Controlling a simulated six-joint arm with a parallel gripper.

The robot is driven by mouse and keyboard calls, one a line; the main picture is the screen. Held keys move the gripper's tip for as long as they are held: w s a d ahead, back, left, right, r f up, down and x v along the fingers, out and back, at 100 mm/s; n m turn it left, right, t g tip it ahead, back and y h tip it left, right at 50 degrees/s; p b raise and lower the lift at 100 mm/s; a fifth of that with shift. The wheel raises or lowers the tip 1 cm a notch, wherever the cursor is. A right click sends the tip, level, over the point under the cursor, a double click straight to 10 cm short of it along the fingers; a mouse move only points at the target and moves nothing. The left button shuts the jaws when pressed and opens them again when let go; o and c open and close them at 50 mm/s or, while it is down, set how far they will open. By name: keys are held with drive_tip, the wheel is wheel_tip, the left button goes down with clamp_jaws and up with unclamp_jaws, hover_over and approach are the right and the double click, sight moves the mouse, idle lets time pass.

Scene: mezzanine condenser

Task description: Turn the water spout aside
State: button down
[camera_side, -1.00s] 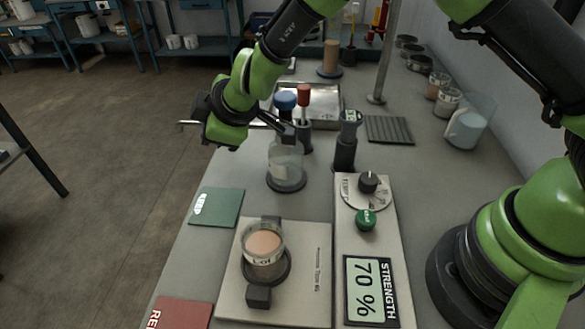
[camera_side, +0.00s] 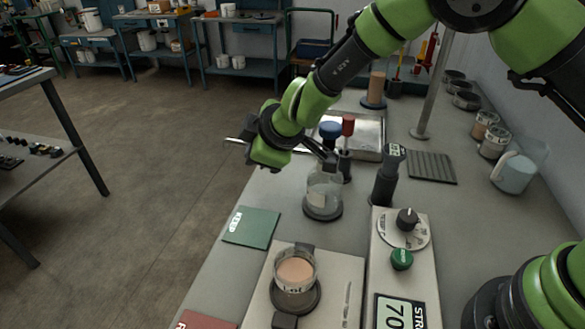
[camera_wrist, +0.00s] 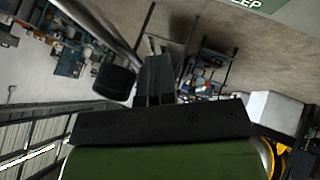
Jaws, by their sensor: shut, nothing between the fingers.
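A thin pale metal tube, which looks like the water spout (camera_side: 236,141), pokes out left of my wrist in the side view, past the bench edge. Its other end is hidden behind my wrist. In the wrist view a grey tube (camera_wrist: 108,22) runs from the upper left toward the middle, with a black cylinder (camera_wrist: 115,82) close by. My gripper (camera_wrist: 156,47) is shut and empty, its fingers close to the tube; I cannot tell whether they touch. A clear flask (camera_side: 323,190) stands on a dark round base to the right of my wrist.
A cup (camera_side: 295,274) sits on a pale scale plate, with a green KEEP mat (camera_side: 251,228) behind it. A control panel with a dial (camera_side: 407,219) and a dark-handled upright tool (camera_side: 387,180) stand to the right. Open floor lies left of the bench.

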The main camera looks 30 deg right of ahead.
drive_tip(key=s+a+r, duration=0.3)
drive_tip(key=s+r, duration=0.4)
drive_tip(key=s, duration=0.2)
drive_tip(key=shift+a, duration=0.2)
drive_tip(key=s+d+r+m+y, duration=0.2)
drive_tip(key=s+d+r+m, duration=0.15)
drive_tip(key=r, duration=0.35)
drive_tip(key=s+d+r+m+y, duration=0.25)
drive_tip(key=d+r, duration=0.25)
drive_tip(key=r, duration=0.3)
drive_tip(key=s+d+f+m+h, duration=0.2)
drive_tip(key=s+d+m+h, duration=0.2)
drive_tip(key=s+d+m, duration=0.5)
drive_tip(key=s+d, duration=0.2)
drive_tip(key=s, duration=0.3)
drive_tip(key=shift+s+m+g, duration=0.2)
drive_tip(key=shift+m+g, duration=0.1)
drive_tip(key=shift+h, duration=0.25)
